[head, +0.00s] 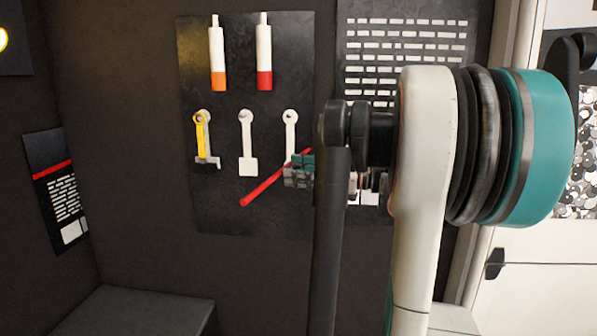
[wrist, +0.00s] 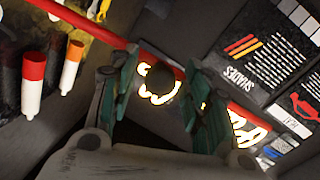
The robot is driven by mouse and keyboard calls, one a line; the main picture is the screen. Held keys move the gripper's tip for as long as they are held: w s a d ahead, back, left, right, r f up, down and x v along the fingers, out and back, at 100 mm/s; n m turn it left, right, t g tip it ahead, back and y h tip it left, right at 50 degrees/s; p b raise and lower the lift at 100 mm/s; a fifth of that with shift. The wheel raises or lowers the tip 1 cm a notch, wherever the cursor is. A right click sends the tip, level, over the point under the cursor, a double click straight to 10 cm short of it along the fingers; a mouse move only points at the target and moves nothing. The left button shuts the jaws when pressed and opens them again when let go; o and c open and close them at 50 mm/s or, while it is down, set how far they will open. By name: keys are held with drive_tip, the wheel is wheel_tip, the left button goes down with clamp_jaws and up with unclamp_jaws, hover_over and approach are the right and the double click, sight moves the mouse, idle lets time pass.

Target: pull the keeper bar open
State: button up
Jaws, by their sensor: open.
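The keeper bar appears to be the long red bar (head: 270,182), which slants up to the right across the lower part of a black wall panel. My gripper (head: 300,172) is at the bar's upper right end, partly hidden by my arm. In the wrist view, the red bar (wrist: 82,22) runs in from the upper left to the left finger of my open gripper (wrist: 163,68). The fingers are apart, with nothing clearly held between them. I cannot tell whether the bar touches a finger or lies between them.
A yellow tool (head: 199,130) hangs on the black panel (head: 218,212) beside white tool outlines. An orange-ended tube (head: 217,55) and a red-ended tube (head: 264,55) are above. A grey ledge (head: 135,315) is low on the left. My arm blocks the right.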

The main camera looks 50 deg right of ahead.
drive_tip(key=v, duration=1.2)
drive_tip(key=shift+w, duration=0.1)
